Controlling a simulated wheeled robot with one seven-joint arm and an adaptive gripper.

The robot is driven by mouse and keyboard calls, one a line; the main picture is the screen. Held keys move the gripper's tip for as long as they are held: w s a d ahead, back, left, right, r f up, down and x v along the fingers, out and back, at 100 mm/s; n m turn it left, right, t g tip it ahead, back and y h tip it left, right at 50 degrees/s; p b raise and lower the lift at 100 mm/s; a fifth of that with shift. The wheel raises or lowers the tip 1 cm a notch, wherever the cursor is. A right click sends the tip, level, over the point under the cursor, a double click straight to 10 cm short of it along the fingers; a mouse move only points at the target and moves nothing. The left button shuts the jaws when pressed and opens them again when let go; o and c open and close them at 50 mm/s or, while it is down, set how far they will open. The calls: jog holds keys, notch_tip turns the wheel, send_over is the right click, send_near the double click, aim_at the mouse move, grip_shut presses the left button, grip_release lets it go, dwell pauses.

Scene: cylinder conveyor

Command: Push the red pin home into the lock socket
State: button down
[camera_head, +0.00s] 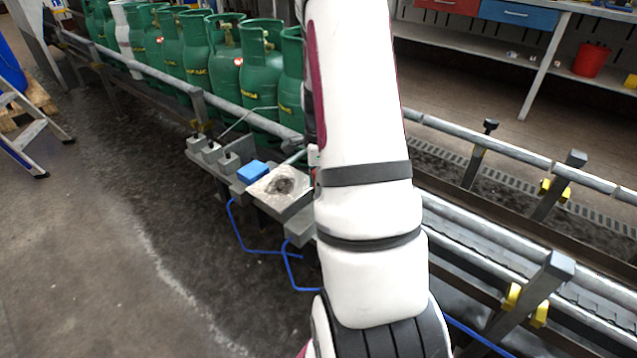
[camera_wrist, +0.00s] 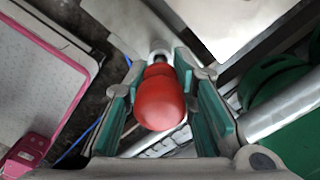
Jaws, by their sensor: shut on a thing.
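The red pin (camera_wrist: 160,98) shows in the wrist view as a rounded red knob with a metal shank beyond it. My gripper (camera_wrist: 165,80) has its two teal-padded fingers on either side of the knob and is shut on it. A round metal part (camera_wrist: 160,50) lies at the far end of the pin, against a grey bracket; I cannot tell how deep the pin sits in it. In the head view my white arm hides the gripper, the pin and the socket almost wholly.
Green gas cylinders (camera_head: 228,65) stand in a row on the conveyor behind its rail (camera_head: 235,108). A blue block (camera_head: 252,172) and a pale plate (camera_head: 277,187) sit on the bracket left of my arm. Blue hoses (camera_head: 240,238) hang below.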

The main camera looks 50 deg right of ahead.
jog(key=shift+f+b, duration=0.6)
jog(key=shift+f, duration=0.5)
jog(key=shift+r, duration=0.15)
jog(key=shift+r+p, duration=0.5)
jog(key=shift+p, duration=0.1)
jog(key=shift+p, duration=0.4)
dwell(1.1)
jog(key=shift+f+b, duration=0.35)
jog(key=shift+f, duration=0.25)
jog(key=shift+r, duration=0.1)
dwell(0.4)
jog(key=shift+r+p, duration=0.55)
jog(key=shift+p, duration=0.05)
jog(key=shift+p, duration=0.4)
dwell(1.1)
